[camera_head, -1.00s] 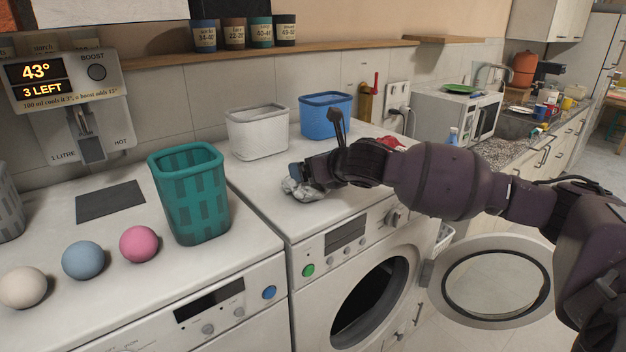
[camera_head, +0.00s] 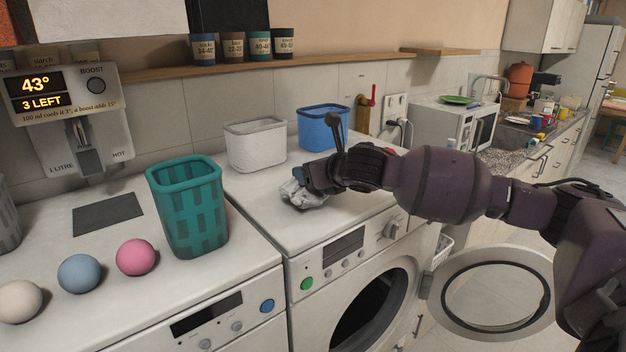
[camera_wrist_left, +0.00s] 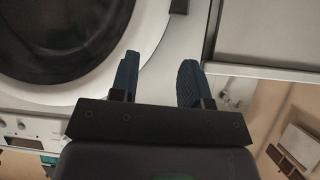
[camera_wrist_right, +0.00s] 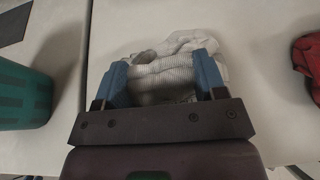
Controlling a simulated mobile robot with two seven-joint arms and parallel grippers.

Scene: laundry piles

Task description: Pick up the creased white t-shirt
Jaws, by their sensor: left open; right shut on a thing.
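The creased white t-shirt (camera_head: 303,195) lies bunched on top of the right-hand washing machine. In the right wrist view the crumpled shirt (camera_wrist_right: 172,66) fills the space between the fingers. My right gripper (camera_wrist_right: 165,80) is shut on it, with one blue finger on each side of the cloth. In the head view my right gripper (camera_head: 305,178) is low over the machine top and partly hides the shirt. My left gripper (camera_wrist_left: 158,80) is open and empty in the left wrist view, in front of a machine's round door; it is not in the head view.
A teal basket (camera_head: 188,208) stands left of the shirt. A white basket (camera_head: 255,146) and a blue basket (camera_head: 324,128) stand behind it. A red cloth (camera_wrist_right: 308,66) lies to the right. The round door (camera_head: 492,290) hangs open below. Three balls (camera_head: 79,273) lie at left.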

